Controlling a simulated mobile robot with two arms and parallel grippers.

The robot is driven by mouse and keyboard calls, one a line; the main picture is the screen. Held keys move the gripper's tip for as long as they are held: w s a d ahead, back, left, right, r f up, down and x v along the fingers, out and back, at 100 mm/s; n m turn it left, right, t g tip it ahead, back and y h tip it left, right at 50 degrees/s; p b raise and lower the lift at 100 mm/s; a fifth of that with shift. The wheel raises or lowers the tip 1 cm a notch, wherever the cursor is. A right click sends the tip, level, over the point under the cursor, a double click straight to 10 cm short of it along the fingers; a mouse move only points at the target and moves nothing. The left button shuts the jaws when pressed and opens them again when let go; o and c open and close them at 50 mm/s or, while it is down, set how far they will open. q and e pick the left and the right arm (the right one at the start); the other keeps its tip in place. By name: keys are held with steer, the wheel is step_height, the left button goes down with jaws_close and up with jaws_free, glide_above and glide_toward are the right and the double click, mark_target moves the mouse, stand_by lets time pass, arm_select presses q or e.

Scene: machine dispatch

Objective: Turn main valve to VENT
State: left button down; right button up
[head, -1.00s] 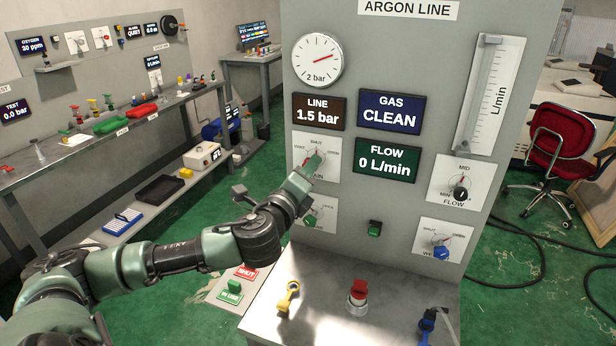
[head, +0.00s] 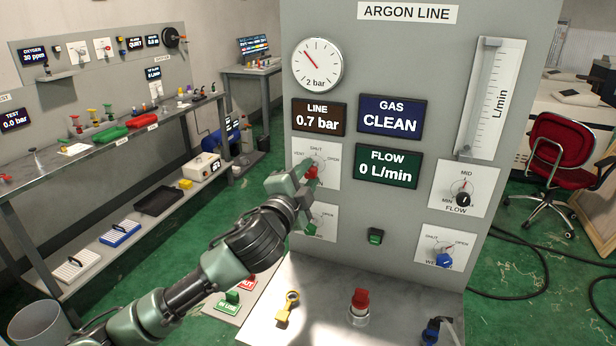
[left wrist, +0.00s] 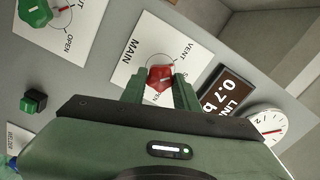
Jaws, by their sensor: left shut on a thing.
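The main valve's white plate (head: 329,182) is on the grey argon panel, marked VENT at left, SHUT at top and OPEN at right. Its red knob (head: 312,172) is partly hidden by my left gripper (head: 306,178). In the left wrist view the red knob (left wrist: 160,76) sits between the two green fingers of my left gripper (left wrist: 160,86), which is shut on it. I cannot tell exactly which mark the knob points to. The LINE display (head: 318,117) reads 0.7 bar, and the round gauge (head: 318,65) needle points upper left. My right gripper is not in view.
A green knob's plate (head: 324,225) is just below the main valve. The FLOW dial (head: 462,199) and a blue knob (head: 444,261) are farther right. A yellow key-like part (head: 288,306) and a red knob (head: 360,300) stand on the ledge below.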

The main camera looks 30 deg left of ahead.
arm_select(q)
steer(key=shift+n, duration=1.2)
steer(key=c, duration=1.1)
jaws_free()
steer(key=shift+o, duration=0.2)
steer(key=shift+s, duration=0.1)
steer(key=shift+s+d+f, duration=0.1)
steer(key=shift+s+f, duration=0.05)
steer(key=shift+s, duration=0.2)
steer(key=b+v, duration=0.2)
steer(key=v, duration=0.5)
